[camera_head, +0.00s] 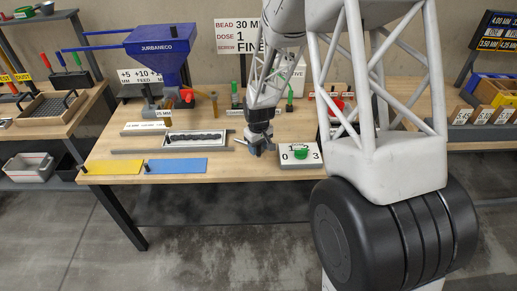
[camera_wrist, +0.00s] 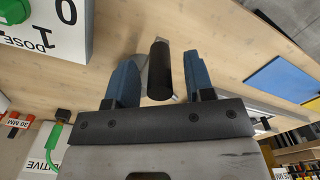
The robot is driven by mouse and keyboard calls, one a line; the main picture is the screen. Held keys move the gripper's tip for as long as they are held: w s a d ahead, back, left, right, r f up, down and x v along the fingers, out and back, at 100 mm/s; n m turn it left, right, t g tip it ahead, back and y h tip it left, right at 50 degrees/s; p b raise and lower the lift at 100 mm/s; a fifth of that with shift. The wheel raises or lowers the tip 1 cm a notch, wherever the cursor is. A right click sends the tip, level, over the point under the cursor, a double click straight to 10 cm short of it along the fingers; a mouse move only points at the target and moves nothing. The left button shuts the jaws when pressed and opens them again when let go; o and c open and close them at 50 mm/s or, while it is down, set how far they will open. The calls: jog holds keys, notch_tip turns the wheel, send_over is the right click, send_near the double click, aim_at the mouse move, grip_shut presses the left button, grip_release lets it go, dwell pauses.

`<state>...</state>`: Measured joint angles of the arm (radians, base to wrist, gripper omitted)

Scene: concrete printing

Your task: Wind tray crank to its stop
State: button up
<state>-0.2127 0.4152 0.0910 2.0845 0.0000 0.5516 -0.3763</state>
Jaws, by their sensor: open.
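A black cylindrical handle (camera_wrist: 158,85), which looks like the crank grip, shows in the wrist view between the two blue fingers of my gripper (camera_wrist: 161,72). The fingers stand apart, with a visible gap on each side of the handle. In the head view my gripper (camera_head: 258,148) is low over the table, just right of the tray (camera_head: 226,138) with its dark strip of material. The crank's arm and pivot are mostly hidden by my gripper there, so its angle cannot be told.
A white dose box (camera_head: 300,163) with a green knob (camera_head: 301,153) stands close right of my gripper. A blue mat (camera_head: 178,166) and yellow mat (camera_head: 112,167) lie at the front left. A blue hopper (camera_head: 160,45) stands behind. The table front below my gripper is clear.

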jog(key=shift+f, duration=0.6)
grip_shut()
